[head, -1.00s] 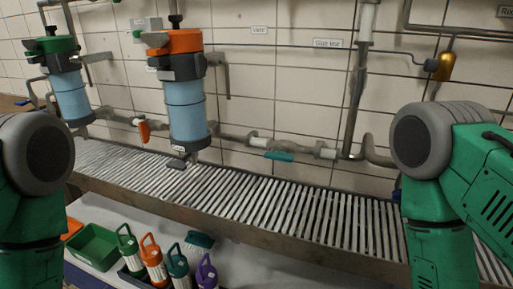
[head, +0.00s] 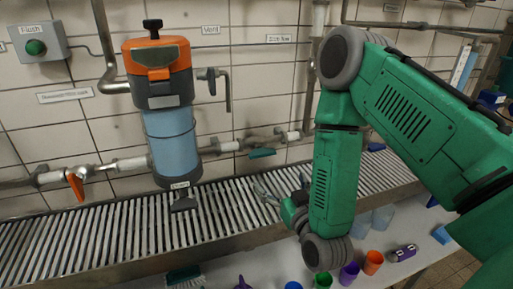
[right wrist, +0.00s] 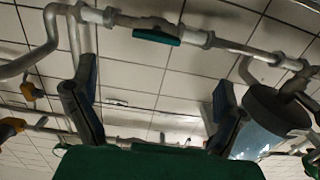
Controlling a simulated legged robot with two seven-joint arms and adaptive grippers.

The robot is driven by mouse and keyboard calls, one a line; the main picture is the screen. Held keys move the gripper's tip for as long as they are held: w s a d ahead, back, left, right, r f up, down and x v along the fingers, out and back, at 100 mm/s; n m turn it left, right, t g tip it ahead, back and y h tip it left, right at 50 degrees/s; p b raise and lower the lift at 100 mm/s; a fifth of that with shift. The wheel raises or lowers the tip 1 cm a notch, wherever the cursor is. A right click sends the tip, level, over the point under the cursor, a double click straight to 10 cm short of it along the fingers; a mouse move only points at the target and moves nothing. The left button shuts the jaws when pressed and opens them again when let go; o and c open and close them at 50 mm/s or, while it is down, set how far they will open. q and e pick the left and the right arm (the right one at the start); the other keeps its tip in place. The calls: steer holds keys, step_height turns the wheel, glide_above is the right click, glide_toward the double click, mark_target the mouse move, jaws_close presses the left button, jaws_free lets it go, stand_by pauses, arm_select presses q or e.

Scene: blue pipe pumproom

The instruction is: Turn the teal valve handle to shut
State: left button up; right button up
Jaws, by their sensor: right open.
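The teal valve handle (head: 262,153) sits on the wall pipe in the head view, lying nearly along the pipe with a slight tilt. It also shows in the right wrist view (right wrist: 157,37) at the top, below the pipe in that picture. My right gripper (head: 281,188) is open and empty, in front of and a little below the handle, apart from it. In the right wrist view its two spread fingers (right wrist: 152,103) have nothing between them. My left gripper is not in view.
A blue filter housing with an orange top (head: 168,120) stands left of the handle. An orange valve handle (head: 76,186) is further left on the pipe. A slatted metal grate (head: 110,232) runs below the pipe. Several cups and bottles stand on the lower surface.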

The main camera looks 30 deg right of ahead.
glide_toward(263, 154)
steer(key=w+d, duration=0.2)
steer(key=w, duration=0.4)
steer(key=w+a, duration=0.1)
steer(key=w, duration=0.1)
steer(key=shift+w+r+b, duration=0.1)
steer(key=shift+w+b, duration=0.2)
steer(key=shift+w+d+f, duration=0.15)
steer(key=shift+w+d, duration=0.3)
steer(key=shift+w, duration=0.1)
steer(key=shift+w+d+f, duration=0.15)
steer(key=shift+w+d, duration=0.3)
steer(key=shift+w, duration=0.05)
steer(key=shift+d+f, duration=0.1)
steer(key=shift+d, duration=0.4)
steer(key=shift+a, duration=0.6)
steer(key=c, duration=1)
steer(key=shift+w+a, duration=0.1)
steer(key=shift+a, duration=0.1)
steer(key=shift+c, duration=0.6)
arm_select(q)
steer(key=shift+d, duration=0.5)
arm_select(e)
steer(key=shift+d, duration=0.1)
